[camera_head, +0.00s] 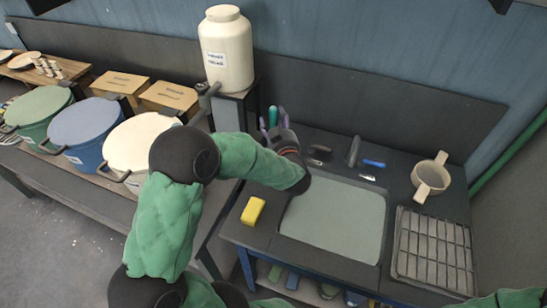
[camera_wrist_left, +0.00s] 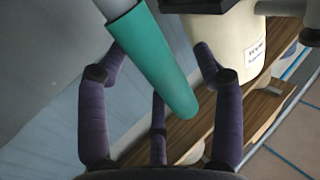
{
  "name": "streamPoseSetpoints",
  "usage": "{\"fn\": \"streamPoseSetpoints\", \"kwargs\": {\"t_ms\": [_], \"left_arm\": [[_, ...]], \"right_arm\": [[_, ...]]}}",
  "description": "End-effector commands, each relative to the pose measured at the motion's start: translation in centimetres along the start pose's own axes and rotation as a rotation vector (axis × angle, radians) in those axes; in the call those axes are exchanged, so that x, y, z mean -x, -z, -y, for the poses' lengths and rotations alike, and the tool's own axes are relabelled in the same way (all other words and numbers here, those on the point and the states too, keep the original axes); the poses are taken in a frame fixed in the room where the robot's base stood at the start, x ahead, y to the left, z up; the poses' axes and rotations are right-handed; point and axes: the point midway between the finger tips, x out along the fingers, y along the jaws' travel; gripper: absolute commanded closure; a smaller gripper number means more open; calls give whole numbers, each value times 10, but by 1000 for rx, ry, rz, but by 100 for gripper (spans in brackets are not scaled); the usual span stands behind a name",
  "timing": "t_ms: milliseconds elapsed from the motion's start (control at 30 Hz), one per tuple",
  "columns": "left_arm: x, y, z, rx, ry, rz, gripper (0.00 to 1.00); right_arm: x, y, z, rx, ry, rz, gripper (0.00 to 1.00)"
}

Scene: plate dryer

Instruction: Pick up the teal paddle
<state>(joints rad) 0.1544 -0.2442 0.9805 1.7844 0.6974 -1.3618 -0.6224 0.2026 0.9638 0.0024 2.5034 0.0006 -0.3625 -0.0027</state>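The teal paddle (camera_head: 272,115) shows in the head view as a short upright teal handle behind the counter's back left corner. In the left wrist view its thick teal handle (camera_wrist_left: 157,62) slants down between my fingers, with a grey-white shaft (camera_wrist_left: 113,7) at the top edge. My left gripper (camera_head: 279,123) is at the handle, mostly hidden behind its own wrist in the head view. In the left wrist view its purple fingers (camera_wrist_left: 160,65) are spread around the handle, with a gap visible on the right side. The paddle's far end is hidden. My right gripper is out of view.
A cream jar (camera_head: 227,50) stands left of the paddle. The counter holds a grey basin (camera_head: 335,220), yellow sponge (camera_head: 252,211), blue-handled tool (camera_head: 373,163), beige two-handled pot (camera_head: 431,176) and rack (camera_head: 432,248). Green, blue (camera_head: 86,122) and cream tubs stand at left.

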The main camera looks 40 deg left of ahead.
Motion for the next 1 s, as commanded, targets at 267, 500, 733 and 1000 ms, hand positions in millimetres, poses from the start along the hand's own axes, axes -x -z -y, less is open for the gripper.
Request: {"fn": "streamPoseSetpoints", "kwargs": {"t_ms": [267,500,733,1000], "left_arm": [[0,1,0,1,1,-1,94],[0,2,0,1,1,-2,94],[0,32,0,5,1,-5,94],[0,101,0,6,1,-6,94]], "right_arm": [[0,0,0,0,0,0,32],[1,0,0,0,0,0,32],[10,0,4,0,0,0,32],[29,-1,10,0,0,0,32]]}}
